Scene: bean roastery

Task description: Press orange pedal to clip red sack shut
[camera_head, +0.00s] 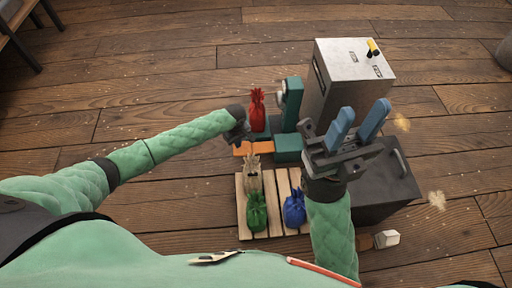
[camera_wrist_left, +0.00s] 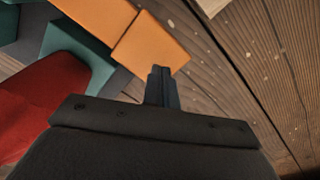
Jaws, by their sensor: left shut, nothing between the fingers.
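The red sack (camera_head: 257,112) stands upright on a teal machine (camera_head: 292,104) beside its column. The orange pedal (camera_head: 243,148) sticks out low at the front of the machine. It also shows in the left wrist view (camera_wrist_left: 152,46), with the red sack (camera_wrist_left: 40,105) at the left edge. My left gripper (camera_head: 244,137) is shut and empty, right by the pedal; in the wrist view its fingertips (camera_wrist_left: 160,72) overlap the pedal's near edge. I cannot tell if they touch. My right gripper (camera_head: 358,122) is open and empty, raised in front of the grey cabinet.
A wooden pallet (camera_head: 269,207) in front of the machine holds a beige sack (camera_head: 252,175), a green sack (camera_head: 256,212) and a blue sack (camera_head: 294,208). A metal cabinet (camera_head: 353,56) stands behind, and a dark box (camera_head: 387,178) is at right. The floor at left is clear.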

